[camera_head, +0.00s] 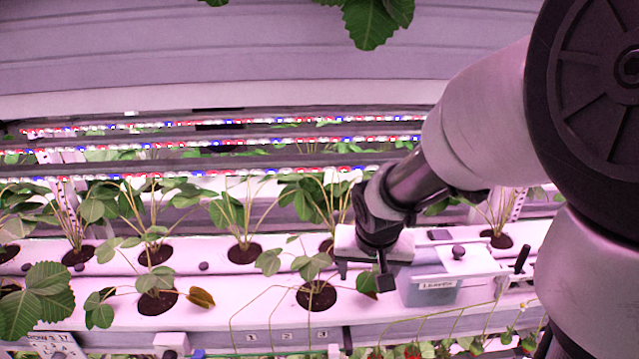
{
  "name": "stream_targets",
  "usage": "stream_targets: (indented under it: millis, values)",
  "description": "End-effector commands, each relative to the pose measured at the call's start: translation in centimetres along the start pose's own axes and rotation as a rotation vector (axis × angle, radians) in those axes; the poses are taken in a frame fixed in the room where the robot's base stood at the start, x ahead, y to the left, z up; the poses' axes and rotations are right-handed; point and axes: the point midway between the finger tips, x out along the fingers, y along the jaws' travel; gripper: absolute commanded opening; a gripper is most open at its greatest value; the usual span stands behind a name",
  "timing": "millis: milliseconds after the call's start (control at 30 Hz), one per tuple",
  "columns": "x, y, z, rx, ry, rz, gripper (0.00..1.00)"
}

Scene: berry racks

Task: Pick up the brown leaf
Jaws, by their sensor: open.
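A leaf with brown and yellowish-green colouring (201,297) sticks out at the right of a strawberry plant on the front white gutter (235,309). It lies low, close to the gutter's surface. My gripper (363,276) hangs well to the right of this leaf, above the front gutter and just left of a bin. It is open, and I see nothing held between its fingers. My arm comes in from the right and hides part of the rack there.
A potted plant (316,296) lies between gripper and brown leaf. More plants line the back gutter (205,267). Light bars (220,123) cross above. Thin stems arch at the front edge.

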Motion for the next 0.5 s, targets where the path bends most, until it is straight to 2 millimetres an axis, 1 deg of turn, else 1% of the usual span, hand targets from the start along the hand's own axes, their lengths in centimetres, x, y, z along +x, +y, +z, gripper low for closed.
stream_targets:
  millis: [33, 233, 400, 500]
  values:
    - [0.7, 0.0, 0.1, 0.0, -0.002, 0.0, 0.62]
    - [2.8, 0.4, 0.2, -0.001, -0.004, 0.001, 0.62]
    - [5.5, 0.9, 0.5, -0.001, -0.003, 0.0, 0.62]
    - [6.4, 0.8, 0.4, -0.002, -0.001, 0.0, 0.62]
